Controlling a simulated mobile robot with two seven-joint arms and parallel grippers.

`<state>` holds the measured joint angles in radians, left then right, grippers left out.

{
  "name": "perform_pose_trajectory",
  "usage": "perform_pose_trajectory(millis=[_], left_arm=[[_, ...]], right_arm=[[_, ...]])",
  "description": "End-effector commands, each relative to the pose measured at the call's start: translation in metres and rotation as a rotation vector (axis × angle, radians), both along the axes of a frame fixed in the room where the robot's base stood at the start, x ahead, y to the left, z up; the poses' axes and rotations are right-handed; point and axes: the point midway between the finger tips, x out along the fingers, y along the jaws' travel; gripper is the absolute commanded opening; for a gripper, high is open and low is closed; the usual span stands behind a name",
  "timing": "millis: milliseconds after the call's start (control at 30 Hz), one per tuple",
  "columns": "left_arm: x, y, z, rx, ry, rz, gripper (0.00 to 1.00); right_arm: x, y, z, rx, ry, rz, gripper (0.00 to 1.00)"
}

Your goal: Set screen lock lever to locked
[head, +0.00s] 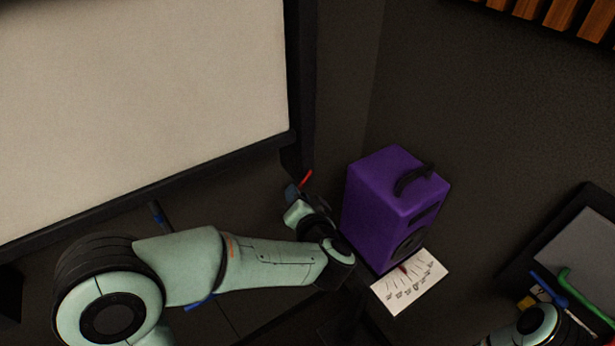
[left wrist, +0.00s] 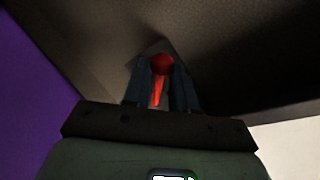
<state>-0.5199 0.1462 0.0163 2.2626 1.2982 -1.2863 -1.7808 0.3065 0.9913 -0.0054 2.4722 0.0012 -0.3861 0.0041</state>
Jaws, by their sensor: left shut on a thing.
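The screen lock lever appears to be the red lever (head: 305,178) by the lower right corner of the big pale screen (head: 150,85). In the left wrist view it is a red stick with a round red knob (left wrist: 162,64). My left gripper (head: 297,192) is at the lever, and in the left wrist view its dark blue fingers (left wrist: 161,88) stand on either side of it, shut on it. The lever's base is mostly hidden, and no locked or unlocked marking is readable. My right gripper is not seen; only part of my right arm shows at the bottom right.
A purple speaker-like box (head: 390,200) with a black handle stands close right of my left gripper. A white dial card (head: 410,282) with a red pointer lies below it. A blue handle (head: 550,288) and a green handle (head: 585,292) are at the lower right, near a grey panel (head: 580,250).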

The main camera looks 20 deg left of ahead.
Motion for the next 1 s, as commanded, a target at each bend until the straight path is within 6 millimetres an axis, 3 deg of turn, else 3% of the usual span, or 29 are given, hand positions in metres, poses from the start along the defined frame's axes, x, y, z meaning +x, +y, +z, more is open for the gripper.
perform_pose_trajectory(millis=[33,400,1000], left_arm=[[0.001,0.001,0.011,0.025,0.013,-0.001,0.0],[-0.006,0.004,0.028,0.222,0.267,0.0,0.0],[-0.007,0.004,0.04,0.366,0.456,-0.002,0.0]], right_arm=[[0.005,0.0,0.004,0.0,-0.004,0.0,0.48],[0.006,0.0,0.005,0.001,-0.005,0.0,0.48],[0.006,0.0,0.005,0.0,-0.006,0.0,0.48]])
